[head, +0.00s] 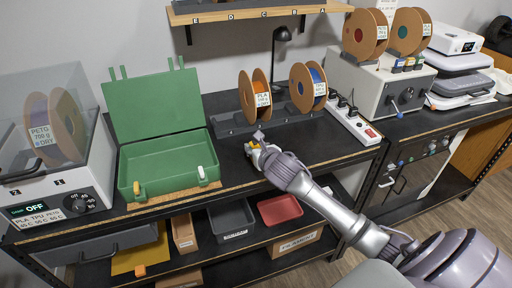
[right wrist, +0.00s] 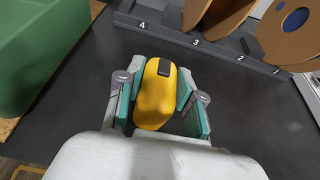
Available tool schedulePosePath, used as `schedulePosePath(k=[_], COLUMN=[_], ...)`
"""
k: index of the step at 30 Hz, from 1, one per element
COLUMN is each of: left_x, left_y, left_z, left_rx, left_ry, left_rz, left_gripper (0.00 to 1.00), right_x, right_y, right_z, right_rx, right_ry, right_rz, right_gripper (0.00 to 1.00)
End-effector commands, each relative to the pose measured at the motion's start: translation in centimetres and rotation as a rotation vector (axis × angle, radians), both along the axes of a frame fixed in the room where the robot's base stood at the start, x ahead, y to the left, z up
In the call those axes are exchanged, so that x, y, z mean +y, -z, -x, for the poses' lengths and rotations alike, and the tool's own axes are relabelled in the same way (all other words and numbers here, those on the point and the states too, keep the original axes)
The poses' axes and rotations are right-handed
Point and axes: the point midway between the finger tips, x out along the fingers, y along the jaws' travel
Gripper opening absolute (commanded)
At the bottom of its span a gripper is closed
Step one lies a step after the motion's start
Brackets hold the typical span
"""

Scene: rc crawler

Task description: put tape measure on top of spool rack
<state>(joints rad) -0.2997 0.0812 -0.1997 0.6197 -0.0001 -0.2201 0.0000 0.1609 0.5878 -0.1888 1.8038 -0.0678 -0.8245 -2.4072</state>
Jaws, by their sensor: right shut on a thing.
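The yellow tape measure (right wrist: 155,95), with a dark patch on top, sits between the fingers of my right gripper (right wrist: 160,98) in the right wrist view. The gripper is shut on it. In the head view, my right gripper (head: 258,148) is over the black bench, just in front of the spool rack, and a bit of yellow shows there. The dark grey spool rack (head: 230,124) holds two cardboard spools, one orange (head: 254,95) and one blue (head: 308,87). In the wrist view the rack's numbered front edge (right wrist: 170,32) lies beyond the tape measure. My left gripper is not in view.
An open green case (head: 165,175) stands left of the gripper. A filament dryer (head: 60,170) is at far left. A power strip (head: 352,122) and a grey machine (head: 375,85) with spools stand right. A lettered shelf (head: 260,14) hangs above; a black lamp (head: 280,45) stands behind the rack.

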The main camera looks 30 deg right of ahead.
Motion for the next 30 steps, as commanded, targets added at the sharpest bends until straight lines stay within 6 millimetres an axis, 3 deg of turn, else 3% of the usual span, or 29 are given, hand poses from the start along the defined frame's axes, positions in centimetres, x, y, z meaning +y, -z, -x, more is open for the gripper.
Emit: schedulePosePath(k=[1,2,6,17,23,30], left_x=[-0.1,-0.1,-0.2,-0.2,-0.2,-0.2], left_y=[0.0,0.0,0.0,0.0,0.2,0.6], left_z=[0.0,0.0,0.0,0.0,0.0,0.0], left_rx=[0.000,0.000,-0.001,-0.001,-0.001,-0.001], left_ry=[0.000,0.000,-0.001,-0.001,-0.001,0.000], left_rz=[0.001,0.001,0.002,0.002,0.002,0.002], left_gripper=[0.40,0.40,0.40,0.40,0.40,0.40], right_x=[0.0,0.0,0.0,0.0,0.6,1.7], right_y=[0.1,0.2,0.2,-0.2,-1.1,-3.1], right_z=[0.0,0.0,0.0,0.0,2.6,7.3], right_rx=[0.000,0.001,0.001,-0.001,0.001,0.001], right_ry=[-0.001,0.001,0.000,-0.001,-0.004,-0.003], right_rz=[0.002,0.001,0.001,-0.001,0.004,0.004], right_gripper=[0.00,0.38,0.62,0.62,0.62,0.62])
